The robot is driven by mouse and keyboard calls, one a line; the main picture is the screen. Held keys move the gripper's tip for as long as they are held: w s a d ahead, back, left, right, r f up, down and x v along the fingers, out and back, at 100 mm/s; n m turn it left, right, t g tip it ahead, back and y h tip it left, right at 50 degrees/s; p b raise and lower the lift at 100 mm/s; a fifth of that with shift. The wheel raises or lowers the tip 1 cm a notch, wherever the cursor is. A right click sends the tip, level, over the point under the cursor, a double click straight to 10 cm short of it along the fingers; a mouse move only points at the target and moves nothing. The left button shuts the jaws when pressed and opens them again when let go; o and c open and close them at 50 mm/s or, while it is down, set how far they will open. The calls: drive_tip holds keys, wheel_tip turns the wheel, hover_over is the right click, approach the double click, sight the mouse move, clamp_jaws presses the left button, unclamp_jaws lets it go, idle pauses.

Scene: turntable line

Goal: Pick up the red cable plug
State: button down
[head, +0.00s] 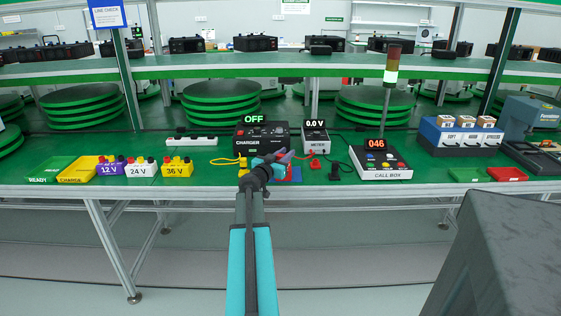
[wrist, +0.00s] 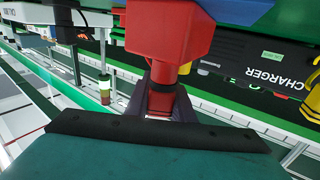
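The red cable plug (wrist: 168,40) fills the upper middle of the wrist view, with a wide red body and a narrower neck with a dark band. My gripper (wrist: 162,98) has its dark fingers on either side of the narrow end. I cannot tell whether they press on it or stand just clear. In the head view my gripper (head: 281,160) is in front of the charger (head: 262,138). A patch of red shows just right of it, but the plug is mostly hidden there by the gripper.
The meter (head: 315,139) with a red lead (head: 316,163) is right of my gripper. A yellow plug (head: 243,165) lies to its left. The call box (head: 381,164) stands further right. Battery blocks (head: 140,168) sit left. Green table (head: 215,178) is clear between blocks and charger.

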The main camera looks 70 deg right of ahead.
idle(0.3)
wheel_tip(320, 180, up, 18)
drive_tip(key=shift+p, duration=0.45)
idle(0.4)
drive_tip(key=shift+f, duration=0.2)
idle(0.5)
drive_tip(key=shift+f+b, duration=6.55)
drive_tip(key=shift+b, duration=1.25)
drive_tip(key=shift+f+b, duration=0.15)
drive_tip(key=shift+b, duration=0.5)
drive_tip(key=shift+f+b, duration=1)
drive_tip(key=shift+b, duration=0.1)
drive_tip(key=shift+b, duration=0.45)
